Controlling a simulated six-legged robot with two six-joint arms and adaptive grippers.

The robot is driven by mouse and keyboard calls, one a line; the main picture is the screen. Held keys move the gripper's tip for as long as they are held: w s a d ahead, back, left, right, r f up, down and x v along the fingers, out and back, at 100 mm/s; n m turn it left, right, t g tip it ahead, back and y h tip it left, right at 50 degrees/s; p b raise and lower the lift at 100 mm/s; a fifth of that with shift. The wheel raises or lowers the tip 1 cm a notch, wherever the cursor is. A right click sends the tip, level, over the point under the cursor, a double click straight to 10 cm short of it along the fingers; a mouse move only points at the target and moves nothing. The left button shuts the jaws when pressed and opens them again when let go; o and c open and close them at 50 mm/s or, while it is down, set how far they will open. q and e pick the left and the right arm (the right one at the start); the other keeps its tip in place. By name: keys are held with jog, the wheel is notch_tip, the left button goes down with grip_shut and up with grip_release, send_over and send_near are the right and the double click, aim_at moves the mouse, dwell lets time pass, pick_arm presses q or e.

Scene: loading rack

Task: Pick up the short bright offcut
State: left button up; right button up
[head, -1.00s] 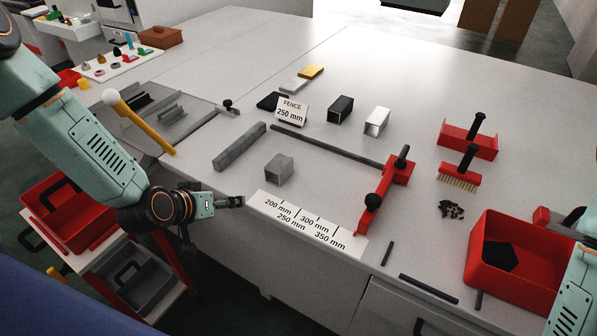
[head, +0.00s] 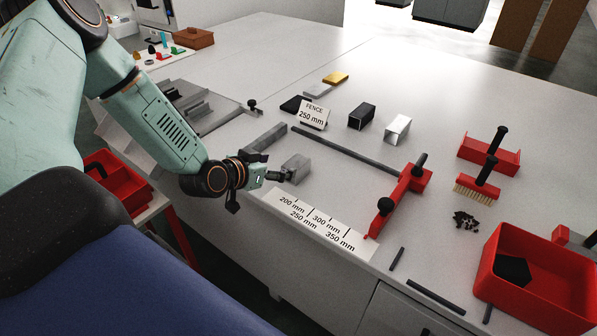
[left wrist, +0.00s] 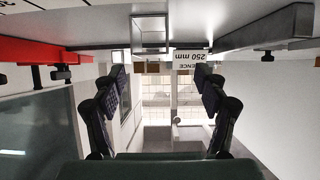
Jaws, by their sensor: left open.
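A short grey square tube (head: 296,168) lies near the front of the bench; it also shows upside down in the left wrist view (left wrist: 150,33). A brighter short silver tube (head: 397,128) lies farther back, beside a short dark tube (head: 361,116). My left gripper (head: 283,176) is at the near left side of the grey tube, with its fingers close to it; I cannot tell whether they touch. In the left wrist view the fingers (left wrist: 161,80) are apart with nothing between them. My right gripper is not in view.
A long grey bar (head: 266,137) lies just behind my left gripper. A "FENCE 250 mm" sign (head: 312,115), a dark rod (head: 345,151) with a red stop (head: 402,200) and a length scale (head: 318,223) surround the grey tube. A red bin (head: 540,295) stands at the right.

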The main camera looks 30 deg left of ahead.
aim_at(294, 163)
pick_arm(q)
jog(key=shift+w+a+f, duration=0.1)
jog(key=shift+w+f, duration=0.15)
jog(key=shift+w+d+f+b, duration=0.2)
jog(key=shift+w+d+f, duration=0.1)
jog(key=shift+w, duration=0.4)
jog(key=shift+w+d+f+b, duration=0.25)
jog(key=shift+w+f, duration=0.05)
jog(key=shift+w, duration=0.35)
jog(key=shift+w+d+f+b, duration=0.2)
jog(key=shift+w+d+f, duration=0.1)
jog(key=shift+w, duration=0.4)
jog(key=shift+w+a+f, duration=0.1)
jog(key=shift+w+f, duration=0.15)
jog(key=shift+w, duration=0.35)
jog(key=shift+d, duration=0.2)
jog(key=shift+c, duration=0.3)
jog(key=shift+r, duration=0.1)
jog(key=shift+c, duration=0.7)
jog(key=shift+a, duration=0.1)
jog(key=c, duration=0.9)
jog(key=shift+c, duration=0.9)
